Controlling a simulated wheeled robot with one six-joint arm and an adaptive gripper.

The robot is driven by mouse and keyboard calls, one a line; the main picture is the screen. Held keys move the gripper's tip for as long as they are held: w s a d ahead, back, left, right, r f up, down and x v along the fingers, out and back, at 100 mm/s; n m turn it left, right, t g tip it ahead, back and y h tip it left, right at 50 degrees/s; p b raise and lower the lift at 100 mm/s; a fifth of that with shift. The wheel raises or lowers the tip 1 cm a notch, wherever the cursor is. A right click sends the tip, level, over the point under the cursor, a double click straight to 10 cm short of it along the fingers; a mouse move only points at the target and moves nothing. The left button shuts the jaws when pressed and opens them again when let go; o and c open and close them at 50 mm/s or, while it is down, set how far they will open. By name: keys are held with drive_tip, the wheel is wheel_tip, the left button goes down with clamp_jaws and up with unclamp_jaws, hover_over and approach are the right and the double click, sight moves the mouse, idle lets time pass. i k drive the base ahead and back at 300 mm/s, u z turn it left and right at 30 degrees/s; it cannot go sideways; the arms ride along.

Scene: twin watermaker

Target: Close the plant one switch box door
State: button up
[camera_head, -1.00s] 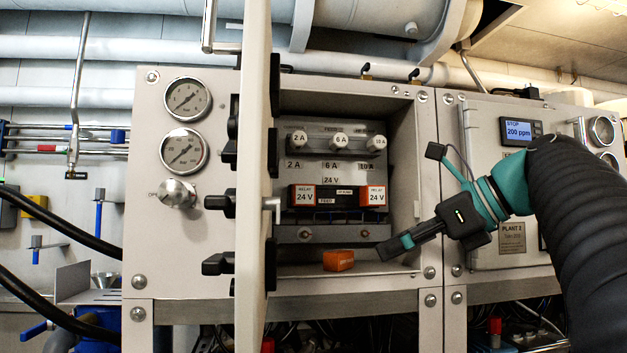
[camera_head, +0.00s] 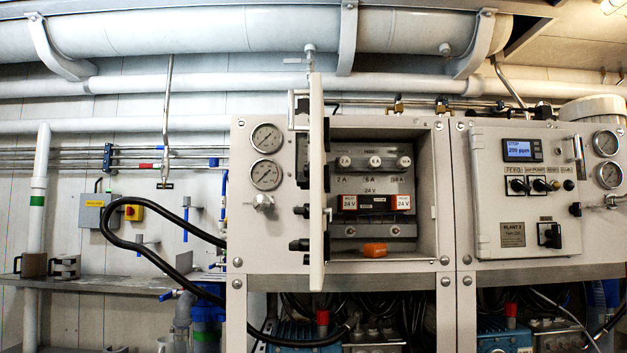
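The plant one switch box door (camera_head: 316,190) stands wide open, swung out toward me and seen nearly edge-on at the left side of its box. Dark switch bodies stick out from its left face, and a metal handle (camera_head: 293,108) shows near its top. The open switch box (camera_head: 428,200) shows a row of fuses (camera_head: 375,161), two orange and white 24 V relays (camera_head: 403,202) and a loose orange relay (camera_head: 375,249) on its floor. My gripper and arm are not in view.
The plant two box (camera_head: 512,205) at the right has its door shut. Two gauges (camera_head: 266,174) and a knob sit left of the open door. A black hose (camera_head: 110,225) loops at the left. Two mugs (camera_head: 64,266) stand on a shelf. Pipes run overhead.

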sight(319, 174)
drive_tip(key=k, duration=0.3)
drive_tip(key=u, duration=1)
drive_tip(key=i, duration=1)
drive_tip(key=z, duration=1)
